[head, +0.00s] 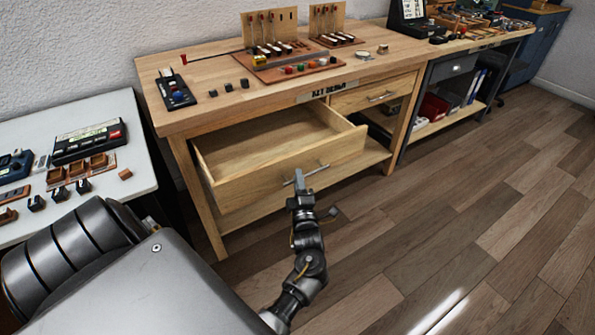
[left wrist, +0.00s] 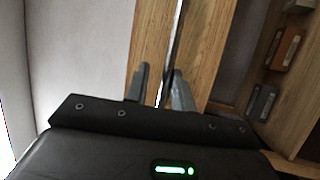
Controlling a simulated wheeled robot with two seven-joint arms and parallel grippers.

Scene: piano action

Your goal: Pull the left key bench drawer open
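The left key bench drawer (head: 285,171) is pulled well out of the wooden key bench (head: 215,113). Its inside looks empty. Its slim metal bar handle (head: 318,170) is on the front face and also shows in the left wrist view (left wrist: 178,28). My left gripper (head: 299,179) is at the handle. In the left wrist view, the two fingers of my left gripper (left wrist: 161,75) stand apart on either side of the bar, with a gap showing beside it. I cannot tell if one finger touches the bar. My right gripper is not in view.
A second, closed drawer (head: 375,95) is to the right, under the benchtop. Small parts and key models (head: 275,50) stand on top. A white table (head: 95,115) with small items is at the left. The wood floor (head: 430,220) in front is clear.

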